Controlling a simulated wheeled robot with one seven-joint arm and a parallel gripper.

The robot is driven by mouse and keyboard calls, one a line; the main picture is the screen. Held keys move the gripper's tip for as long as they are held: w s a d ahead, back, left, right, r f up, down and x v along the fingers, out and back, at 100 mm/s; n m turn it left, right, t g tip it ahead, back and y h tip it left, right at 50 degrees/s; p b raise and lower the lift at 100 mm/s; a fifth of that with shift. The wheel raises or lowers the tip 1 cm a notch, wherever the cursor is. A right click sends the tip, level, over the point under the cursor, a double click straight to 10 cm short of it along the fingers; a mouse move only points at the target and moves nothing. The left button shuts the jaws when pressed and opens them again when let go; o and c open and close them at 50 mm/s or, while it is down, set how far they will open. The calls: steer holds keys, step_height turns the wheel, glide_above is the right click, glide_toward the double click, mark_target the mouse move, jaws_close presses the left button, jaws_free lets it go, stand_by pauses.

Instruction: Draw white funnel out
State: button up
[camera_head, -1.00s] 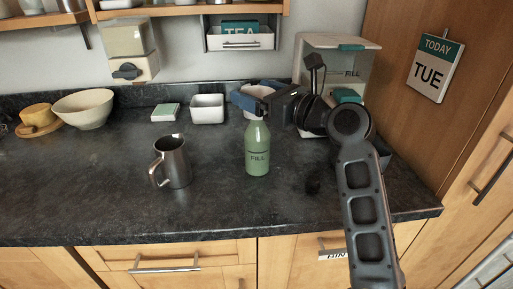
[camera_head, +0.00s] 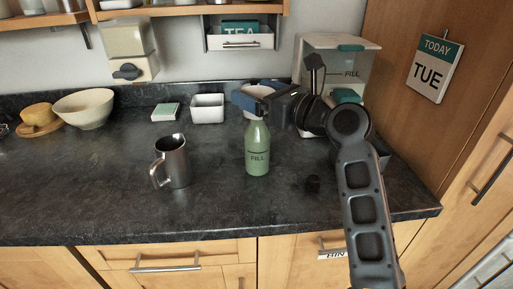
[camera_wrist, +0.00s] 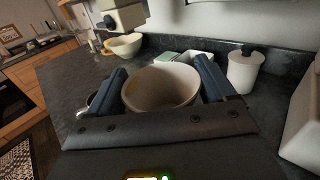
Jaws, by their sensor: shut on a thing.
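The white funnel (camera_wrist: 160,88) fills the space between my fingers in the wrist view, its wide mouth facing up. My gripper (camera_wrist: 163,82) is shut on it, with a blue finger at each side. The bottle stands upright on the dark counter. My gripper hides the funnel's lower part, so I cannot tell whether its spout is in the bottle neck.
A metal pitcher (camera_head: 172,162) stands left of the bottle. A white square bowl (camera_head: 207,107) and a small green-topped box (camera_head: 165,112) are behind. A clear-sided dispenser (camera_head: 338,62) stands back right. The counter in front of the bottle is clear.

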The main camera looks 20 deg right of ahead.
steer(key=shift+r, duration=0.15)
stand_by(0.5)
steer(key=shift+r+p, duration=0.35)
steer(key=shift+p, duration=0.3)
steer(key=shift+r+p, duration=0.65)
steer(key=shift+p, duration=0.25)
steer(key=shift+r+p, duration=0.7)
steer(key=shift+p, duration=0.2)
steer(key=shift+r+p, duration=0.3)
steer(key=shift+p, duration=0.05)
